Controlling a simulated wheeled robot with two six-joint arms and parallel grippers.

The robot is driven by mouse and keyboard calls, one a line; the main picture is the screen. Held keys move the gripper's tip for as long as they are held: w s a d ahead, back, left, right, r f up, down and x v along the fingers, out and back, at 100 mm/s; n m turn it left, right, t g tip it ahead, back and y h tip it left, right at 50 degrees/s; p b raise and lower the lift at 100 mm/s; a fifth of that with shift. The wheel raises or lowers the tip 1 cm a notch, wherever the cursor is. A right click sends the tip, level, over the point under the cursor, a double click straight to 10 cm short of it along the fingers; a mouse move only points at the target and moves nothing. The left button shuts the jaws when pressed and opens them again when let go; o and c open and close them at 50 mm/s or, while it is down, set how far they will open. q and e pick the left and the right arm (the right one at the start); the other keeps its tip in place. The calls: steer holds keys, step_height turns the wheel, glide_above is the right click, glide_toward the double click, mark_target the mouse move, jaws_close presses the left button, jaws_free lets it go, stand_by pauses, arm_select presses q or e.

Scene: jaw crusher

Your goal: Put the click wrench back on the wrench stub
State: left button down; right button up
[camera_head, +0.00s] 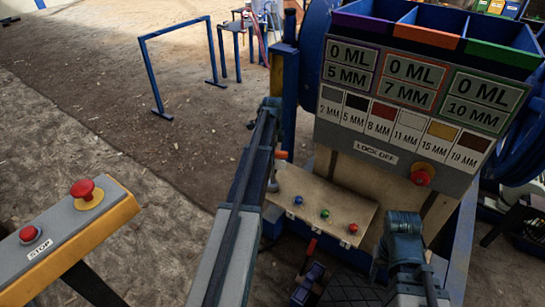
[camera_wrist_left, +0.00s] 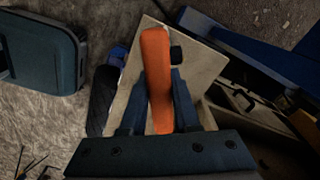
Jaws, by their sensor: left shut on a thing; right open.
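The click wrench shows as an orange handle (camera_wrist_left: 156,75) in the left wrist view. My left gripper (camera_wrist_left: 157,100) is shut on it, with one dark finger on each side. I cannot make out the wrench stub in either view.
A tan button box (camera_head: 320,203) with several coloured buttons juts out below the labelled panel (camera_head: 400,110). A red knob (camera_head: 421,174) sits on that panel. A yellow stop console (camera_head: 70,240) stands at the left. The dirt floor between console and machine is open.

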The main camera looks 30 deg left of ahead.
arm_select(q)
steer(key=shift+f, duration=0.1)
steer(key=c, duration=0.6)
jaws_free()
steer(key=shift+o, duration=0.2)
step_height(320, 180, up, 14)
steer(key=p, duration=1.3)
steer(key=shift+p, duration=0.35)
steer(key=shift+f, duration=0.1)
